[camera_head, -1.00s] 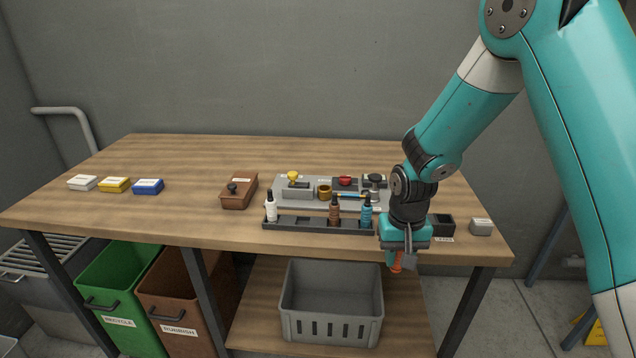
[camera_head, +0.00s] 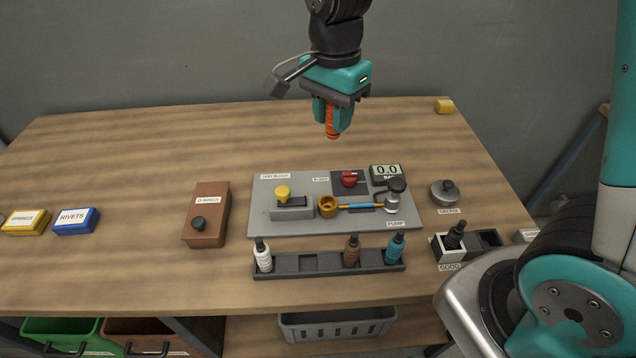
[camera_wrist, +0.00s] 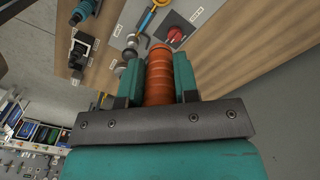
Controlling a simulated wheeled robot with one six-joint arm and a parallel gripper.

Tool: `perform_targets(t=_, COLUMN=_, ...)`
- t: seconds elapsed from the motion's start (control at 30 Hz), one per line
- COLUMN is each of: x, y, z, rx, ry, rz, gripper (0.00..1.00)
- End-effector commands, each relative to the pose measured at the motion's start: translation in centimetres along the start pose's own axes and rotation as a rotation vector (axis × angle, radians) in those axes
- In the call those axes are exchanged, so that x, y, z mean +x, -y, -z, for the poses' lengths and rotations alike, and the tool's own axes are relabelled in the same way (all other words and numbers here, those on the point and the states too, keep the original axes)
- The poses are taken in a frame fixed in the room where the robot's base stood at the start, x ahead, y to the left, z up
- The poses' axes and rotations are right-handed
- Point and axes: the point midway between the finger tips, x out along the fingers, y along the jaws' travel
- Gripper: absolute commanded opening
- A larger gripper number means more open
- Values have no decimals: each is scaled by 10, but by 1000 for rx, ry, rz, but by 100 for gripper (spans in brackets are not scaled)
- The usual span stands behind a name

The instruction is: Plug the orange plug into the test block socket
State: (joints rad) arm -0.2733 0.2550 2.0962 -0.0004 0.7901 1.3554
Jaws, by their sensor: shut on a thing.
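My gripper (camera_head: 328,108) is shut on the orange plug (camera_head: 333,129), which hangs tip-down between the teal fingers. In the wrist view the ribbed orange plug (camera_wrist: 158,78) fills the space between the fingers. My gripper is in the air behind the grey plate marked TEST BLOCK (camera_head: 262,218), apart from it. On the plate are a grey block with a yellow knob (camera_head: 283,192) and, to its right, a round brass-coloured socket (camera_head: 327,207) with a dark opening. The brass socket appears empty.
The brown O-rings box (camera_head: 207,215) stands left.

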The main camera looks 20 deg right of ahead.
Motion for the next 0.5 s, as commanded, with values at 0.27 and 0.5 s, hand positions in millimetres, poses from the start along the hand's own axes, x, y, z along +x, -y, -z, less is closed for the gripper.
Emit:
perform_targets(t=0.27, x=46, y=-2, z=-1, rx=16, ry=2, rz=-10, gripper=3)
perform_targets(t=0.5, x=114, y=-4, z=1, rx=19, ry=2, rz=-10, gripper=3)
